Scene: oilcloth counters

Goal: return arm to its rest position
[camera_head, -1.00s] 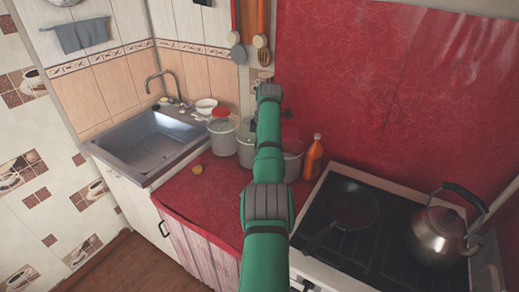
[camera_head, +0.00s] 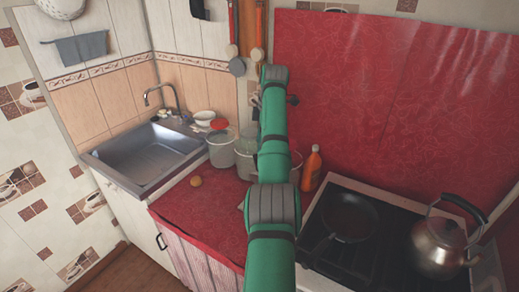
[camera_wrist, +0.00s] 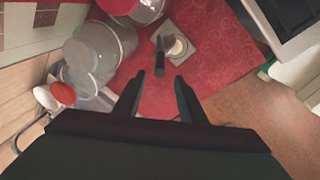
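My green arm reaches up the middle of the head view over the counter, and it hides my gripper there. In the wrist view my gripper (camera_wrist: 157,82) shows two dark fingers spread apart, with nothing between the tips. Below and beyond it, a dark-handled utensil (camera_wrist: 159,60) and a small pale round thing (camera_wrist: 177,46) are on a grey square board (camera_wrist: 188,37). The board lies on the red counter (camera_wrist: 215,45). The fingers appear clear of these things.
Lidded containers (camera_head: 222,152) stand behind my arm, left of an orange bottle (camera_head: 312,168). A sink (camera_head: 145,158) is at left. A pan (camera_head: 350,217) and kettle (camera_head: 440,240) sit on the stove (camera_head: 385,262) at right.

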